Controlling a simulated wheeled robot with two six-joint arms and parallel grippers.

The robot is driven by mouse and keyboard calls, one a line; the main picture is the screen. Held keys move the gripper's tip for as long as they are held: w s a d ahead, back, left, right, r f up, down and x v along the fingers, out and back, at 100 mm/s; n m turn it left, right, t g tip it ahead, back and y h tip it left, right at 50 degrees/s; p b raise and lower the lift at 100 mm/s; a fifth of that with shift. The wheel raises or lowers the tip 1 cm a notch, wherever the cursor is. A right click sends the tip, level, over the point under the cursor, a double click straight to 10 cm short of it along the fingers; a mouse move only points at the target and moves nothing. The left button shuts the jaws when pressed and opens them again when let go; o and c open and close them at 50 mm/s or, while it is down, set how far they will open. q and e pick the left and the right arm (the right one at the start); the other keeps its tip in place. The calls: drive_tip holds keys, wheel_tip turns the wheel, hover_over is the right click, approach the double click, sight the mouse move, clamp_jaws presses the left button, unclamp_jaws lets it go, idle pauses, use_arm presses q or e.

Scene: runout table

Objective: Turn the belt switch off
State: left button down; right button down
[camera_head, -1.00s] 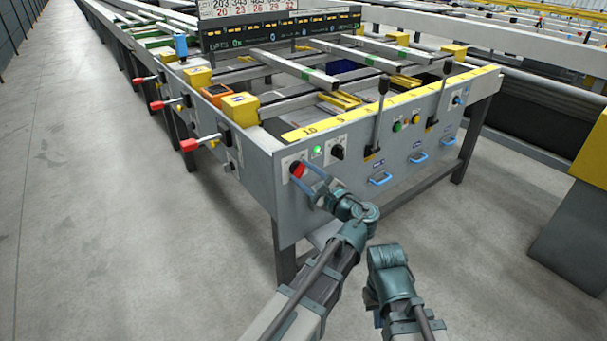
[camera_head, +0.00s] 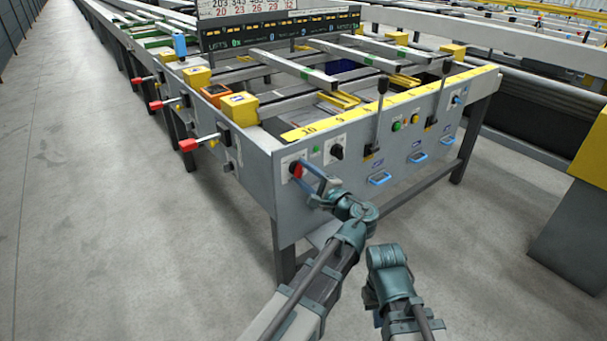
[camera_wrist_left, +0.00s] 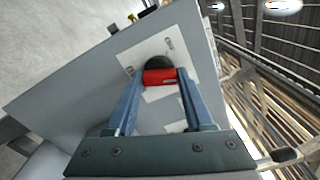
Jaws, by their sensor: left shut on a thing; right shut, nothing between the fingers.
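The belt switch (camera_head: 297,170) is a red-handled rotary knob on the left end of the grey front panel. In the left wrist view its red handle (camera_wrist_left: 160,77) lies across a black round base on a white label plate. My left gripper (camera_head: 304,172) is shut on the red handle, one blue finger on each side of it. It also shows in the left wrist view (camera_wrist_left: 162,82). A small green lamp (camera_head: 317,150) above the switch looks dim. My right gripper (camera_head: 386,258) is shut and empty in front of the table; its fingertips are hard to make out.
A black knob (camera_head: 337,152), tall black levers (camera_head: 381,110), green and yellow buttons and blue handles (camera_head: 380,179) sit further right on the panel. Red-tipped levers (camera_head: 190,144) stick out on the left side. The floor at left is clear.

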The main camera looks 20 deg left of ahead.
use_arm(q)
drive_tip(key=n, duration=0.6)
drive_tip(key=shift+n, duration=0.3)
drive_tip(key=n, duration=0.6)
drive_tip(key=shift+s, duration=0.1)
drive_tip(key=shift+n, duration=0.4)
drive_tip(key=shift+c, duration=1.4)
unclamp_jaws()
